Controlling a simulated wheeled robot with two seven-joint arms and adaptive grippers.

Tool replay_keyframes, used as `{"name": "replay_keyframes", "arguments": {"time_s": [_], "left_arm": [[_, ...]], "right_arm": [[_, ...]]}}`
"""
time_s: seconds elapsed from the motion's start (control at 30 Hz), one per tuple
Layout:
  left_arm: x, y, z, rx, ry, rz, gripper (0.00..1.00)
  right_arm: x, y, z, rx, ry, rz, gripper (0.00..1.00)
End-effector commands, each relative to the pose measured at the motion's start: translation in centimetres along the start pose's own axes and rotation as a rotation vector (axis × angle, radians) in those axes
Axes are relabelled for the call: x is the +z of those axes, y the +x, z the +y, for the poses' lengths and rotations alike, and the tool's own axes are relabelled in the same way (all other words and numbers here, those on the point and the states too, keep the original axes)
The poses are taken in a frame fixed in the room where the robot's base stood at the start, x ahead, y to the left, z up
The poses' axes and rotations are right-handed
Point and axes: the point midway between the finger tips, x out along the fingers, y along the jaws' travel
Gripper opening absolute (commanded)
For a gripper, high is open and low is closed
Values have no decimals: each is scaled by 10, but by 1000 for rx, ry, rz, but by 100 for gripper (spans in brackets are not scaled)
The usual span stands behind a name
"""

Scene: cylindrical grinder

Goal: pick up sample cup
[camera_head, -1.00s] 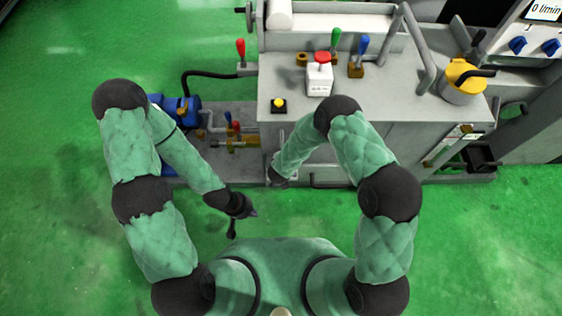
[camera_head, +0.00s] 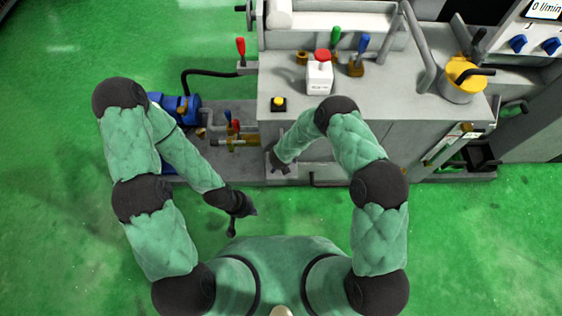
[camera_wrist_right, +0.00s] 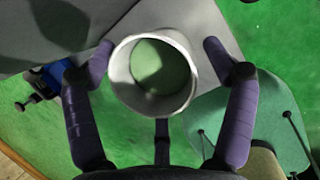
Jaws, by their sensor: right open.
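The sample cup (camera_wrist_right: 123,80) is a round, whitish, open-topped vessel with a green inside, seen from above in the right wrist view. My right gripper (camera_wrist_right: 157,58) is open, with a dark purple finger on each side of the cup and visible gaps between. In the head view my right gripper (camera_head: 279,166) is low at the machine's front face, partly covered by its own arm, and I cannot make out the cup there. My left gripper (camera_head: 243,219) hangs empty over the green floor in front of my body, its dark fingers apart.
The grey grinder cabinet (camera_head: 386,121) stands just ahead of the right arm. A blue motor (camera_head: 181,108) is at left. The floor at left is clear.

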Motion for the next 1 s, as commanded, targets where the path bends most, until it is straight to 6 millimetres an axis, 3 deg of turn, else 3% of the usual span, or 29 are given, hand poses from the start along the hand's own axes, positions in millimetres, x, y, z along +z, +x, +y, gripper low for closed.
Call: {"name": "replay_keyframes", "arguments": {"time_s": [0.07,0.23,0.37,0.4,0.73,1.0], "left_arm": [[0,0,0,0,0,0,0],[0,0,0,0,0,0,0],[0,0,0,0,0,0,0],[0,0,0,0,0,0,0],[0,-3,1,0,0,0,0],[1,-18,6,0,0,0,0]], "right_arm": [[0,0,0,0,0,0,79],[0,0,0,0,0,1,32],[-1,0,0,0,0,1,32],[-1,0,0,0,0,1,27],[-2,-5,0,0,0,3,26],[10,-34,1,0,-1,-1,26]]}}
